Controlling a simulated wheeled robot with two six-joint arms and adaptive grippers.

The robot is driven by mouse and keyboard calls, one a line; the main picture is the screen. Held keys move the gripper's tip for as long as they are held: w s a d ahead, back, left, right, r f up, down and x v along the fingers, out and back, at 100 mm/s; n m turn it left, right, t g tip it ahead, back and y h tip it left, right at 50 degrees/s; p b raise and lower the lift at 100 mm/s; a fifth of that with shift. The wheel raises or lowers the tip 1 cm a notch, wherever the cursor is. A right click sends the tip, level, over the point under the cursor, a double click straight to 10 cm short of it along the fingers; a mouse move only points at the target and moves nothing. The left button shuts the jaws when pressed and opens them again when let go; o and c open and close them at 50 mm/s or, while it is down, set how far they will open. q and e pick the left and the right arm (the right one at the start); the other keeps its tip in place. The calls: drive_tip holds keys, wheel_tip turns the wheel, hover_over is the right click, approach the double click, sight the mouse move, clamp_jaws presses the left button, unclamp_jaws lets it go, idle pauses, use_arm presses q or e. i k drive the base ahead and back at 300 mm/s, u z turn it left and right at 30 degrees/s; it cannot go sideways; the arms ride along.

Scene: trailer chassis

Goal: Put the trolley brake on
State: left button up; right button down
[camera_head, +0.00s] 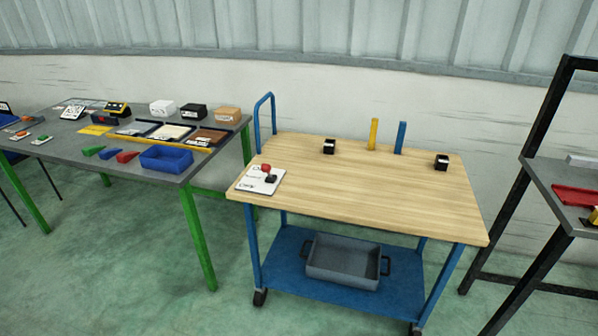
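The trolley (370,185) has a wooden top on a blue frame with small dark wheels. A white plate (250,184) with dark printing lies at the left front corner of its top. On the plate is a small control with a red knob (266,167) and a black part (271,178). It looks like the brake control, but the lettering is too small to read. Neither of my grippers is in view.
Two black blocks (329,146) (441,162), a yellow post (373,134) and a blue post (400,137) stand towards the trolley's back. A grey tray (343,262) sits on its lower shelf. A cluttered grey table (60,150) stands left, a black-framed bench (560,180) right. Floor in front is clear.

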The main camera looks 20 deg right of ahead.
sight(267, 168)
drive_tip(key=u, duration=0.05)
drive_tip(key=i, duration=1.05)
drive_tip(key=u, duration=0.7)
